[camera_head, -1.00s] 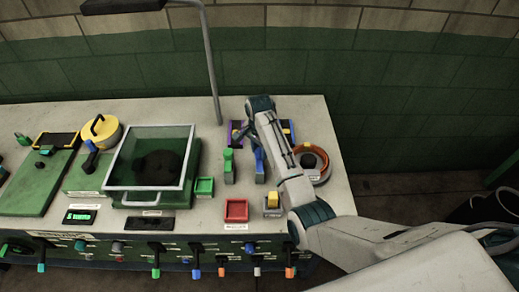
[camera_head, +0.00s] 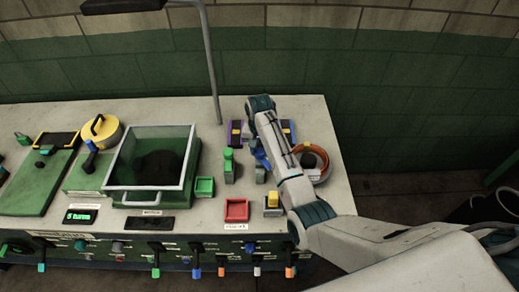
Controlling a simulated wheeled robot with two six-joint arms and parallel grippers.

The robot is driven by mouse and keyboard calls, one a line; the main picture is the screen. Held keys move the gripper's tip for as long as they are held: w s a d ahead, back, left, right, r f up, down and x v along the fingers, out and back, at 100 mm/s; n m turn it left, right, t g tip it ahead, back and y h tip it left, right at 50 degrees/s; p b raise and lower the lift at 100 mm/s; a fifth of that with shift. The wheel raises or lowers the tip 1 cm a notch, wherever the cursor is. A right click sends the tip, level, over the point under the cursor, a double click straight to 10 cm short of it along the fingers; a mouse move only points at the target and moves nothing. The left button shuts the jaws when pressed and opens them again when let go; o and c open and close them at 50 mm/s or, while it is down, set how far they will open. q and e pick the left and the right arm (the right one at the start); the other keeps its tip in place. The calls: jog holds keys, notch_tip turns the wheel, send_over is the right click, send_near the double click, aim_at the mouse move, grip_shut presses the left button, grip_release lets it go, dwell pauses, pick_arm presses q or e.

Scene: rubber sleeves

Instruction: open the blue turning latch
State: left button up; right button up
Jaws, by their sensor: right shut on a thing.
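The blue turning latch (camera_head: 261,158) stands on the bench in the camera_head view, just right of a similar green latch (camera_head: 229,166). Its blue handle looks tilted, and its grey base shows below it. My right arm reaches in from the right, with its wrist above and behind the latch. My right gripper (camera_head: 254,146) is low at the blue handle and shut on it; its fingertips are partly hidden by the arm. My left gripper is not in view.
An orange-rimmed round thing (camera_head: 322,160) is partly behind my arm. A glass-topped box (camera_head: 151,190) and a lamp post (camera_head: 213,75) stand left.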

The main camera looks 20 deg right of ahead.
jog(key=n, duration=0.5)
jog(key=shift+n, duration=0.3)
jog(key=n, duration=0.5)
dwell(0.4)
jog(key=o, duration=1)
